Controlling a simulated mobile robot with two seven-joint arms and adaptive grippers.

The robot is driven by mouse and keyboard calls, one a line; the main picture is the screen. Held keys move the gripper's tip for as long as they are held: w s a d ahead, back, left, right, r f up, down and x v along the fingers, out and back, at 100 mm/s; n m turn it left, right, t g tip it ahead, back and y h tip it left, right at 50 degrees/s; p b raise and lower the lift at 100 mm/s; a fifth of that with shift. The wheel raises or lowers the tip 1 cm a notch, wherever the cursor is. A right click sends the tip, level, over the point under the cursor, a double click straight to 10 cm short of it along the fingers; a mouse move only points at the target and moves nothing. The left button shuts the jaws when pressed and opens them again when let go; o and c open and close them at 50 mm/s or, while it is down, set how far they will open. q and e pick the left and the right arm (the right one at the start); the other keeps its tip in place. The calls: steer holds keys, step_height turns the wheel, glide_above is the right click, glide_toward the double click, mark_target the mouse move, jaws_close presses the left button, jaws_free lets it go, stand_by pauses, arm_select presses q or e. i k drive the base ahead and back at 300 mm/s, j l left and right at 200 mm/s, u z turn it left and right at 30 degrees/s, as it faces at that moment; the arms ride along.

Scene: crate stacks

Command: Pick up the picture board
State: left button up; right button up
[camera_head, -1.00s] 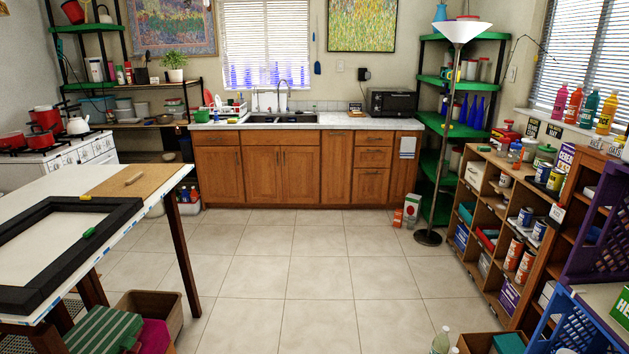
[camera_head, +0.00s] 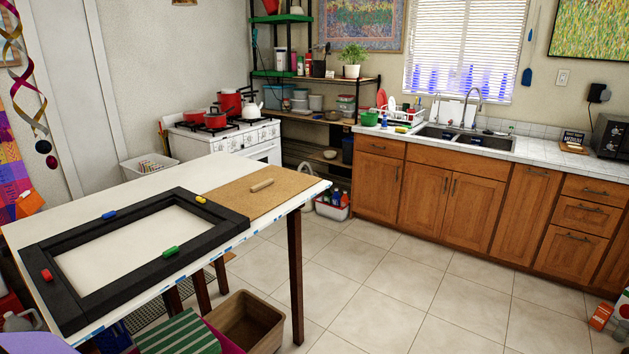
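A white table (camera_head: 190,166) stands at the left. On it lies a black rectangular frame (camera_head: 96,217) around a pale middle, flat on the top. I cannot tell for sure which of these is the picture board. Neither of my grippers is in view.
A brown open box (camera_head: 247,322) and a green striped item (camera_head: 176,335) stand on the floor by the table's near side. A stove (camera_head: 229,139) with red pots is behind. The tiled floor (camera_head: 420,290) right of the table is clear up to the wooden cabinets (camera_head: 470,205).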

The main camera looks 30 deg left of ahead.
mark_target(254, 195)
steer(key=i+u, duration=0.5)
steer(key=i, duration=0.15)
steer(key=i+l+u, duration=0.25)
steer(key=i+u, duration=0.25)
steer(key=i, duration=0.15)
